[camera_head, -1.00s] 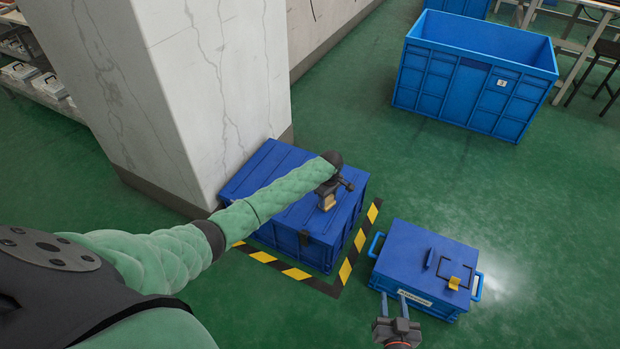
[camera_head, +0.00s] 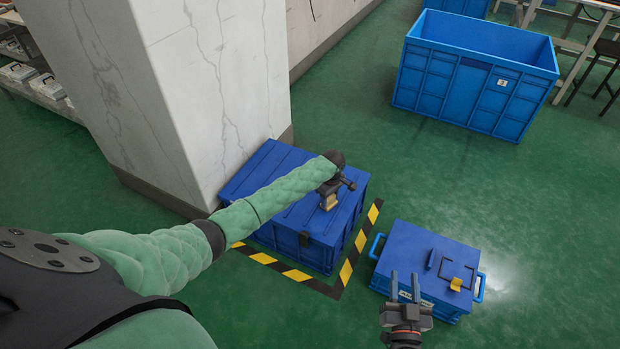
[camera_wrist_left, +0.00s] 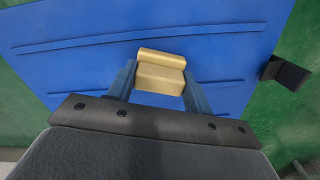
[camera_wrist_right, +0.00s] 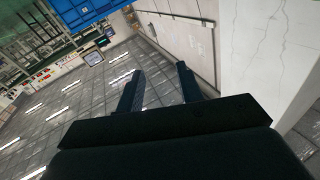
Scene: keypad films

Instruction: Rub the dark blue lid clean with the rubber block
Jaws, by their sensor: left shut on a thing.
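The dark blue lid (camera_head: 272,177) tops a blue crate beside the pillar; it also fills most of the left wrist view (camera_wrist_left: 75,62). My left gripper (camera_head: 328,203) is shut on the tan rubber block (camera_wrist_left: 160,75), which sits between its two fingers over the lid. I cannot tell whether the block touches the lid. My left arm hides part of the lid in the head view. The lid shows raised ribs; I make out no clear smudge. My right gripper (camera_head: 405,286) is open and empty, in front of a smaller blue box.
The smaller blue box (camera_head: 408,244) has side handles, a black frame and a yellow piece on top. Black-and-yellow floor tape (camera_head: 345,271) borders the crate. A cracked pillar (camera_head: 205,95) stands close behind it. A large open blue bin (camera_head: 450,87) stands farther back. Green floor between is clear.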

